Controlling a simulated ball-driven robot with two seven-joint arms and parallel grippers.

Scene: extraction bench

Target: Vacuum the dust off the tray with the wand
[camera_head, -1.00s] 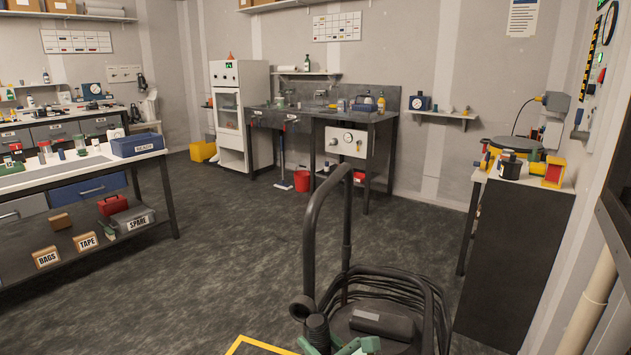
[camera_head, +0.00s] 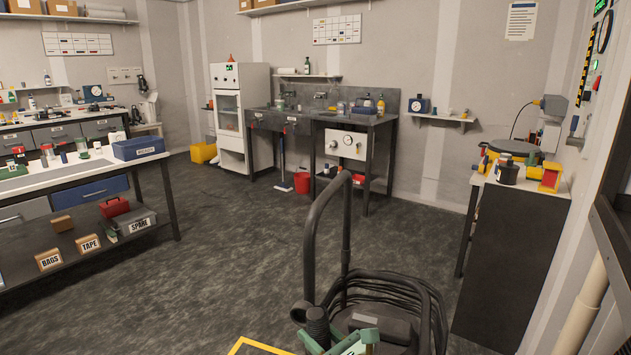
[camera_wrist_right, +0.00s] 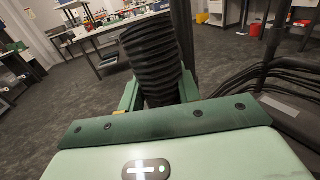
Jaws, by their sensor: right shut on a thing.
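My right gripper (camera_head: 338,341) is green and shows at the bottom edge of the head view, in front of the black vacuum machine (camera_head: 380,324). In the right wrist view its fingers (camera_wrist_right: 157,94) are shut on a black ribbed hose piece (camera_wrist_right: 152,55), one finger on each side. The top of this ribbed piece also shows in the head view (camera_head: 317,322). I cannot tell how it joins the rest of the wand. A tall curved black tube (camera_head: 315,220) rises beside it. I cannot pick out a dusty tray for certain. My left gripper is not in view.
A workbench (camera_head: 100,170) with a blue bin (camera_head: 138,149) stands at the left. A dark cabinet (camera_head: 508,260) with tools on top stands at the right. Coiled black hose or cable (camera_head: 385,288) lies around the machine. The grey floor (camera_head: 220,250) between is clear.

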